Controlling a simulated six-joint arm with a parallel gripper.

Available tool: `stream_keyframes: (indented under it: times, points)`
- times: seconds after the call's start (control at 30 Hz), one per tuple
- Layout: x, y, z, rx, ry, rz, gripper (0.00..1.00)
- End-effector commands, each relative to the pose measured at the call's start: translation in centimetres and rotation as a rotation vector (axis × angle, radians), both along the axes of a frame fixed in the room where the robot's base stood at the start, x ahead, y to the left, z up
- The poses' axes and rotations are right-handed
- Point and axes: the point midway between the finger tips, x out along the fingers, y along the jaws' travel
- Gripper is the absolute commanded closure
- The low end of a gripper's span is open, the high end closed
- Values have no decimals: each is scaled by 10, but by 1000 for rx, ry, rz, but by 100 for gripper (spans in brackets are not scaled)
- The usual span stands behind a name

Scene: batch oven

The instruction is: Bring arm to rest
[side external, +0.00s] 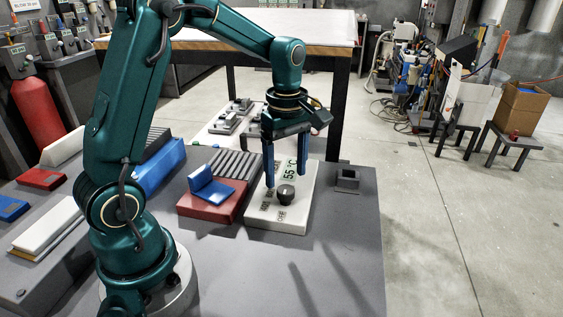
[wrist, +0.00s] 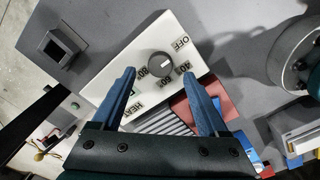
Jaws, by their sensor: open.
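My gripper (side external: 287,170) is open and points down above the white control panel (side external: 262,222). In the wrist view my gripper (wrist: 167,88) shows two blue fingers set well apart with nothing between them. The panel has a dark round knob (side external: 286,194), a green display reading 55 °C (side external: 290,169), and the words HEAT and OFF. In the wrist view the knob (wrist: 160,65) lies just beyond the fingertips, apart from them, with numbers printed around it. My arm is bent over the table.
Left of the panel are a red block (side external: 209,207) with a blue L-shaped piece (side external: 210,187) and a grey ribbed block (side external: 235,165). A small grey square socket (side external: 347,180) stands to the right. The grey table (side external: 330,255) is clear at the front right.

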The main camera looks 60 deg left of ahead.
Motion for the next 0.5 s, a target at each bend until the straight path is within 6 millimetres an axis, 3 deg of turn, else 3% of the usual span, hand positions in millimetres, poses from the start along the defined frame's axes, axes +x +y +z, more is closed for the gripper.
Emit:
stream_keyframes:
  times: [0.13,0.5]
  points:
    - [0,0,12,0,-1,0,23]
    - [1,-2,17,2,-11,-8,23]
